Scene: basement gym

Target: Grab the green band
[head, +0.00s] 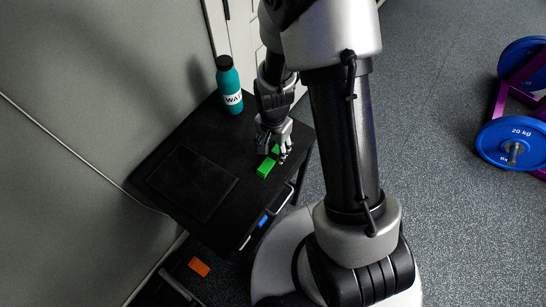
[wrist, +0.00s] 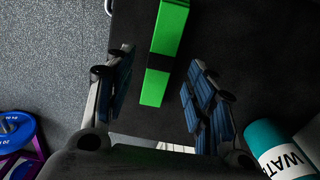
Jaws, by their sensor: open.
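The green band (head: 266,167) is a long green strip with a black strap around its middle, lying on the black table (head: 160,215). In the wrist view the band (wrist: 170,32) runs from the top edge down between the two fingers of my gripper (wrist: 160,65). The fingers are spread apart, with dark table visible on both sides of the band. In the head view my gripper (head: 275,146) points down at the band and hides part of it. I cannot tell the exact height of the fingertips above the table.
A teal bottle with a black cap (head: 229,86) stands at the table's back corner; it also shows in the wrist view (wrist: 277,148). A dark flat panel (head: 192,182) fills the table's left part. An orange item (head: 199,266) lies below. Blue weight plates (head: 510,143) stand at right.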

